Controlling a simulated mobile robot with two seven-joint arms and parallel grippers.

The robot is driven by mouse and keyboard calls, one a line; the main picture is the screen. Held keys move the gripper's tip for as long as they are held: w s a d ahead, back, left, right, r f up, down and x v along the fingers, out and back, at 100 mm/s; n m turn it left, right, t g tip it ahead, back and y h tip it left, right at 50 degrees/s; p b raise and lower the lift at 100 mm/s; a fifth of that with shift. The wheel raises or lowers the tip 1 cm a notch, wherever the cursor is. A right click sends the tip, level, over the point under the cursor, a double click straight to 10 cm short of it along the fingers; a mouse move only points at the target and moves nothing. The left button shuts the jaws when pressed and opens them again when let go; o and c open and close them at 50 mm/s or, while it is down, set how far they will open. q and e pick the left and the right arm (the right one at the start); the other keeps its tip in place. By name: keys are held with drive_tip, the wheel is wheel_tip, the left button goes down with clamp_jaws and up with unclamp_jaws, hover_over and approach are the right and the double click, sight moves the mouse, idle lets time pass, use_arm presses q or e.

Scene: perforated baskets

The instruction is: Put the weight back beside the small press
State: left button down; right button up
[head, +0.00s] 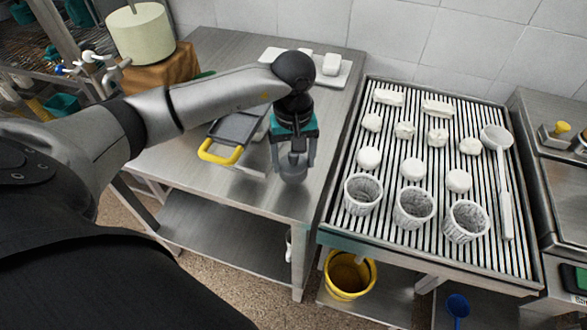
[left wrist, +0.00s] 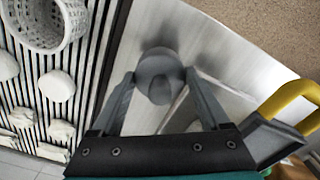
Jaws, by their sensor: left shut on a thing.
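My left gripper (head: 292,160) points down over the steel table, right of the grey flat piece with the yellow handle. Its fingers are shut on a round grey weight (head: 293,173). The weight also shows between the fingertips in the left wrist view (left wrist: 157,88). I cannot tell whether it touches the table. The grey piece with the yellow handle (head: 236,128), perhaps the small press, lies left of the weight and apart from it; part of it shows at the right of the left wrist view (left wrist: 275,140). My right gripper is not in view.
The steel table (head: 265,195) is clear in front of the weight. A slatted draining rack (head: 385,232) with white baskets, cheeses and a ladle (head: 505,190) stands to the right. A white board (head: 343,78) lies at the back. A yellow bucket (head: 348,290) is below.

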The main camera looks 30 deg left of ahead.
sight(294, 169)
use_arm(q)
drive_tip(key=shift+w+f, duration=0.1)
drive_tip(key=shift+f, duration=1.6)
drive_tip(key=shift+f, duration=0.1)
drive_tip(key=shift+f+b, duration=0.1)
drive_tip(key=shift+b, duration=0.25)
unclamp_jaws()
wheel_tip(294, 169, up, 12)
drive_tip(key=shift+r+p, duration=0.15)
drive_tip(key=shift+p, duration=0.35)
